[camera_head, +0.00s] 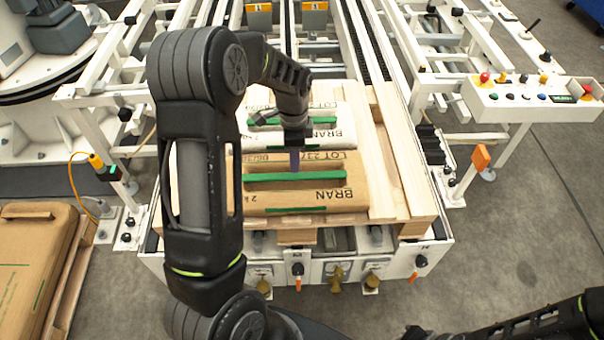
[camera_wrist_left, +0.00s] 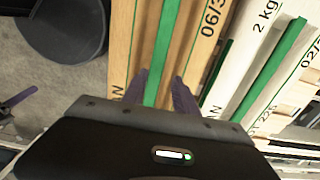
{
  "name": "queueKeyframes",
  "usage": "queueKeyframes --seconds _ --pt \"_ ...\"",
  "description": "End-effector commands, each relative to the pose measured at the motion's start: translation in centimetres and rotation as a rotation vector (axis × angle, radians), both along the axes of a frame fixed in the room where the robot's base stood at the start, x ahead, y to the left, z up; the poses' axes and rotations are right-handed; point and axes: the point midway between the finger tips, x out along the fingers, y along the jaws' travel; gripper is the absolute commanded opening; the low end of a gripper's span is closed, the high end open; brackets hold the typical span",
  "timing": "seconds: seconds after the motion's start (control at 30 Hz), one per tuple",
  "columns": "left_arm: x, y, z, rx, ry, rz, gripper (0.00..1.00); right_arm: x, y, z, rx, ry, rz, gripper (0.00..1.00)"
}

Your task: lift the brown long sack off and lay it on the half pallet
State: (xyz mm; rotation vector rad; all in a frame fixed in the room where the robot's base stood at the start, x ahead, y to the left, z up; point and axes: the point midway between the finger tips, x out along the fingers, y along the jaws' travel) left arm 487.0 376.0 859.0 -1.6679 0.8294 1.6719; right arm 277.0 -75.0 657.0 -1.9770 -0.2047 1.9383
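The brown long sack (camera_head: 337,195), printed BRAN, lies on a wooden pallet on the conveyor, with a green strip (camera_head: 270,178) along its top. In the left wrist view the brown sack (camera_wrist_left: 200,55) runs up the picture, green strip in its middle. My left gripper (camera_head: 294,160) points down over the strip. In the wrist view its two fingers (camera_wrist_left: 160,85) are apart, one on each side of the strip; contact cannot be told. At the lower left, a wooden pallet (camera_head: 68,290), possibly the half pallet, bears another brown sack (camera_head: 30,255). My right gripper is not visible.
A white sack (camera_head: 342,132) with a green strip lies just behind the brown one. The conveyor pallet (camera_head: 398,160) has bare boards on the right. A control box (camera_head: 530,95) with buttons stands at right. The floor between the lower-left pallet and the conveyor is partly hidden by my arm.

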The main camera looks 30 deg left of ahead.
Motion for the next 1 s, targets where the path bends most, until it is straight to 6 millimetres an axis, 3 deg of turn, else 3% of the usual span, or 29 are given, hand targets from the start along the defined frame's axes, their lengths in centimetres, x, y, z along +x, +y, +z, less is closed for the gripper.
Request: queueKeyframes --seconds 0.27,0.5,0.87,1.0 --pt "0.0 0.0 -0.3 -0.001 0.001 0.000 0.35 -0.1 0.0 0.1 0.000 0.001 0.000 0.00" --pt "-0.1 -0.1 -2.5 -0.001 0.002 0.000 0.35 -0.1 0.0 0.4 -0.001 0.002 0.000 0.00" --pt "-0.1 -0.1 -2.9 -0.001 0.001 0.000 0.35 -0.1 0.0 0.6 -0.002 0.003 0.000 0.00" --pt "-0.3 -0.2 -4.4 0.000 0.005 0.001 0.35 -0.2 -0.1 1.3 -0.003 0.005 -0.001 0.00"
